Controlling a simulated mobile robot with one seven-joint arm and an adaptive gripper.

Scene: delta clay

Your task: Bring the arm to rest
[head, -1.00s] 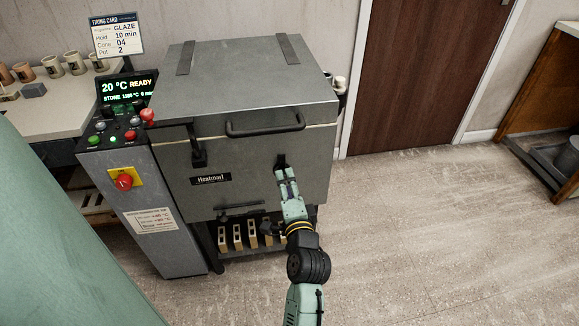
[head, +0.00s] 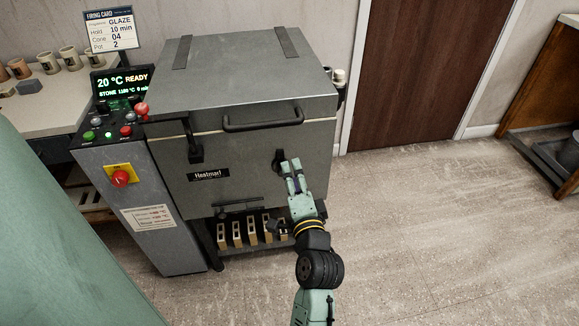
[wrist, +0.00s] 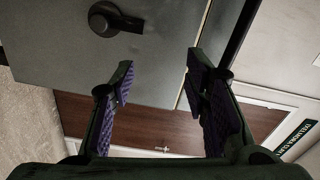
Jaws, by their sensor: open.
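My gripper (head: 291,168) is open and empty in front of the kiln's front face, close to a black latch knob (head: 278,160) at the right. In the wrist view my gripper (wrist: 160,85) shows its two fingers spread wide with nothing between them. The black knob (wrist: 113,18) is beyond the fingertips, apart from them, on the grey kiln wall (wrist: 60,50). The kiln (head: 240,75) has its lid down. My arm reaches up from the bottom of the head view.
A control panel (head: 120,115) with a red emergency knob (head: 120,178) stands left of the kiln. A bench with mugs (head: 45,60) is at the far left. A brown door (head: 405,70) is behind at the right. The floor (head: 430,220) to the right is clear.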

